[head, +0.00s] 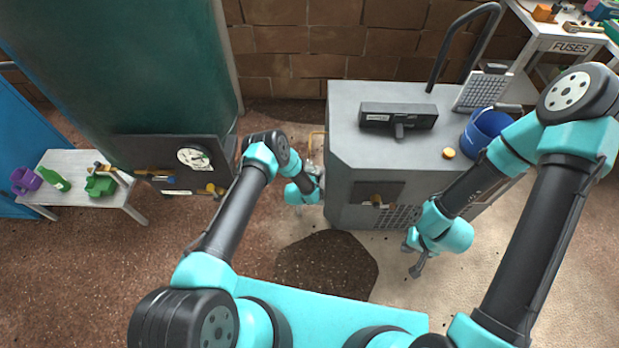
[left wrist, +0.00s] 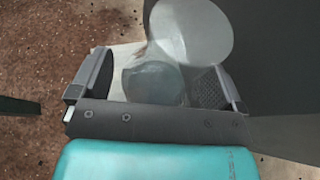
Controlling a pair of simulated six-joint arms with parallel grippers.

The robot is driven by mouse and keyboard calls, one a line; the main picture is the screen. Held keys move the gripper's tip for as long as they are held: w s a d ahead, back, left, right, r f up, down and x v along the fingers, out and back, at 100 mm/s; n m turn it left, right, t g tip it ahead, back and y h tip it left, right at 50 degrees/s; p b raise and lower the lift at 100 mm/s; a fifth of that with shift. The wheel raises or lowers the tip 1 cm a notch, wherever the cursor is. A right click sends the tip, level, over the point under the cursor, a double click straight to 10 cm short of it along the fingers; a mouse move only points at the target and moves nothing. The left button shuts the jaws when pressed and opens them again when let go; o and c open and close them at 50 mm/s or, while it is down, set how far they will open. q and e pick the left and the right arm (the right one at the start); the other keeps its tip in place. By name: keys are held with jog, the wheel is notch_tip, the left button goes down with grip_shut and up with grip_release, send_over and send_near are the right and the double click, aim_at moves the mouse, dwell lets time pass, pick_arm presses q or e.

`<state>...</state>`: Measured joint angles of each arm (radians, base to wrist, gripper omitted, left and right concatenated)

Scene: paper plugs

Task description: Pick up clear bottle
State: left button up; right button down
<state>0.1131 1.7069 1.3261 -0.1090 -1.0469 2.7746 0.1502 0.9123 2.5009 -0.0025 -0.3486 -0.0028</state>
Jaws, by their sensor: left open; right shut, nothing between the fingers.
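The clear bottle (left wrist: 155,82) shows in the left wrist view as a translucent, pale shape with a whitish disc at one end. It sits between the two spread fingers of my left gripper (left wrist: 155,92), which is open; I cannot tell whether either finger touches it. In the head view my left gripper (head: 316,172) is low beside the left side of the grey cabinet (head: 375,150), and the bottle is hard to make out there. My right gripper (head: 416,264) is shut and empty, in front of the cabinet above the pale floor.
On the cabinet are a dark box device (head: 398,115), a blue bucket (head: 486,130) and a yellow knob (head: 448,153). A dark patch (head: 325,265) lies on the floor.

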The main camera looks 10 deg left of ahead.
aim_at(310, 167)
pick_arm(q)
jog(key=shift+c, duration=0.2)
dwell(0.3)
jog(key=c, duration=0.9)
jog(key=shift+o, duration=0.2)
jog(key=shift+r, duration=0.45)
jog(key=r, duration=0.2)
jog(key=shift+s+d+r, duration=0.1)
jog(key=shift+s+r, duration=0.2)
jog(key=shift+r, duration=0.1)
jog(key=s+d+r, duration=0.1)
jog(key=s+d, duration=0.2)
jog(key=s, duration=1.2)
jog(key=shift+r, duration=0.15)
